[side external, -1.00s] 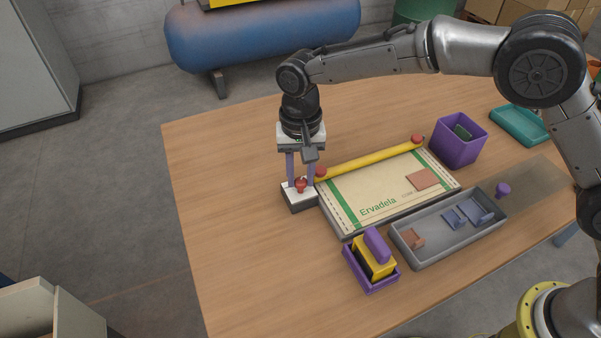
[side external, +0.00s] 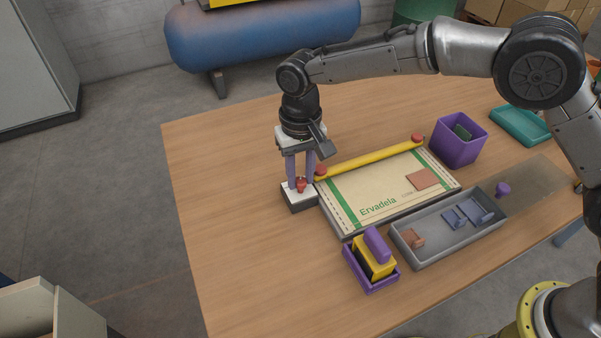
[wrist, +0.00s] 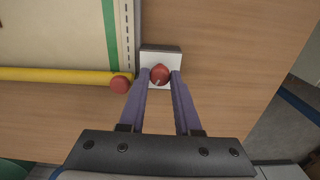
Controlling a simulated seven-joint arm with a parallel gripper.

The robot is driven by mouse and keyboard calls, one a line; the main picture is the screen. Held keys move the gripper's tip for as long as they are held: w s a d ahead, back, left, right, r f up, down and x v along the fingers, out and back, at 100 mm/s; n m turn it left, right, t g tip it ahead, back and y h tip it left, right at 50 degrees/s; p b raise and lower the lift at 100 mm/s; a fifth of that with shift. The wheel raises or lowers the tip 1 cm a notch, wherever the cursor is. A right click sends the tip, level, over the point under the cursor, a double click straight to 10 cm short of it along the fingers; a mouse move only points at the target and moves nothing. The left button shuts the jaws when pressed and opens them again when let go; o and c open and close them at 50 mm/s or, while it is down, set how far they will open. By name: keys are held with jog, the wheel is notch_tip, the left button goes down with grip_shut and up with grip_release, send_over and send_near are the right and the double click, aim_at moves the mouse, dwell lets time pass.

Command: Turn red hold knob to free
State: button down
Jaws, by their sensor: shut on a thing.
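The red hold knob (side external: 301,185) sits on a small box with a white top (side external: 297,197) at the left end of the sack board. In the wrist view the knob (wrist: 159,75) lies between my two purple fingertips, with a small pale mark on its lower part. My gripper (side external: 301,182) points down from above and is shut on the knob; the gripper (wrist: 160,77) also shows in the wrist view with a fingertip at each side of the knob.
The yellow bar has a red end knob (side external: 320,171) close beside my gripper. A grey tray (side external: 430,259) with small parts, a purple bin (side external: 458,148) and a purple holder with a yellow-and-black stamp (side external: 375,255) stand to the right. The table's left side is clear.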

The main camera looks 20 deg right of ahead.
aim_at(301, 180)
jog(key=n, duration=1.1)
jog(key=shift+r+n, duration=0.1)
jog(key=shift+n, duration=1.5)
jog(key=c, duration=0.6)
grip_release()
notch_tip(301, 180, up, 14)
